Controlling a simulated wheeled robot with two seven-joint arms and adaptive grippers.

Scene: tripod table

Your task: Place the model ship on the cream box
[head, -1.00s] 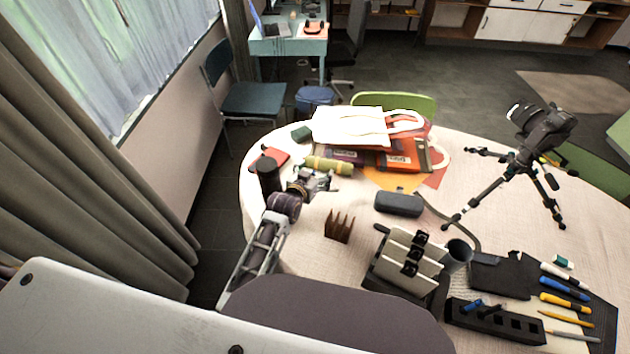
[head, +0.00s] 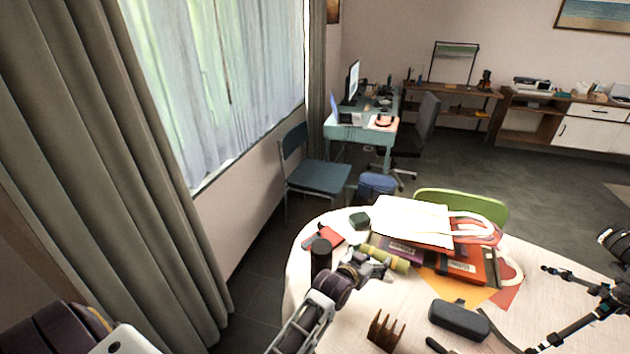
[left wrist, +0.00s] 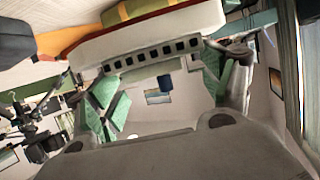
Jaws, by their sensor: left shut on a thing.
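My left gripper (head: 376,268) is over the far left part of the round table, beside an olive-yellow roll. In the left wrist view, its green-padded fingers (left wrist: 163,84) are closed on a white piece with a row of dark square windows, which I take for the model ship (left wrist: 155,53). The ship is mostly hidden by the gripper in the head view. I cannot tell whether it touches the table. I cannot make out the cream box in the current frames.
The table (head: 345,322) holds the olive-yellow roll (head: 400,265), a black cylinder (head: 321,256), a dark case (head: 459,319), a brown pronged holder (head: 384,331) and a pile of bags with a white one (head: 410,220) on top. A tripod (head: 590,308) stands at the right.

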